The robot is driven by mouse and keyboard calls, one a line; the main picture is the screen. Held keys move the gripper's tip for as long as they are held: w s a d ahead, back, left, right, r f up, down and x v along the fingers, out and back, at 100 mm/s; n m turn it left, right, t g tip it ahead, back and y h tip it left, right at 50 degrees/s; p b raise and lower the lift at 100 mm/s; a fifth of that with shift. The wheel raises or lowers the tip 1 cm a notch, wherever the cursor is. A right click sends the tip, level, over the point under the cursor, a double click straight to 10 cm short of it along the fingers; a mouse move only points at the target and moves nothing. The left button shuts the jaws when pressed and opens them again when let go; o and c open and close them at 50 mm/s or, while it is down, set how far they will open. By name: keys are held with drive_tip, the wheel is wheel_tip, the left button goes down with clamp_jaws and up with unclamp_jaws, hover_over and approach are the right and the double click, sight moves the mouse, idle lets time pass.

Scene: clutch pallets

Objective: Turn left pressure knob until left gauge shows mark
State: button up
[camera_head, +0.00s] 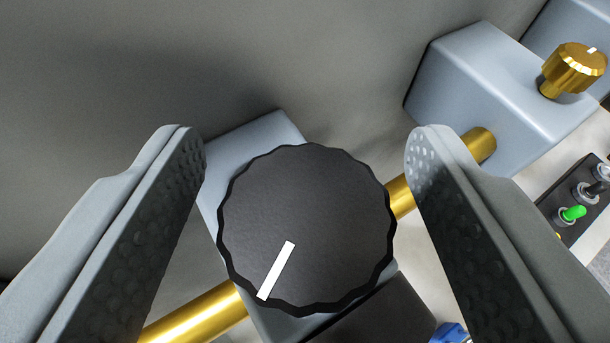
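A large black knob (310,215) with a scalloped edge fills the middle of the view. Its white pointer line (276,270) points down and slightly left. The knob sits on a light grey-blue block (262,137) on a brass pipe (195,315). My gripper (305,150) is open, with one finger on each side of the knob. No gauge face is in view.
At the upper right, another grey-blue block (480,75) carries a small brass knob (573,68). A dark switch panel (580,205) with a green toggle (572,213) stands at the right edge. A blue part (450,333) shows at the bottom. The upper left is bare grey surface.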

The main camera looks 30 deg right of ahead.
drive_tip(key=v, duration=1.7)
drive_tip(key=shift+s, duration=0.2)
drive_tip(key=shift+a, duration=0.15)
drive_tip(key=s+a+f+n+t+y, duration=0.2)
drive_tip(key=s+a+f, duration=0.2)
drive_tip(key=s+f, duration=0.3)
drive_tip(key=s+a+f+n+t+y, duration=0.2)
drive_tip(key=s+a+f, duration=0.2)
drive_tip(key=f, duration=0.6)
drive_tip(key=s+a+f+n+t+y, duration=0.1)
drive_tip(key=s+a+f, duration=0.3)
drive_tip(key=s+f, duration=0.5)
drive_tip(key=shift+s+a+n+t+y, duration=0.4)
drive_tip(key=shift+n+y, duration=0.1)
drive_tip(key=shift+y, duration=0.3)
idle(1.0)
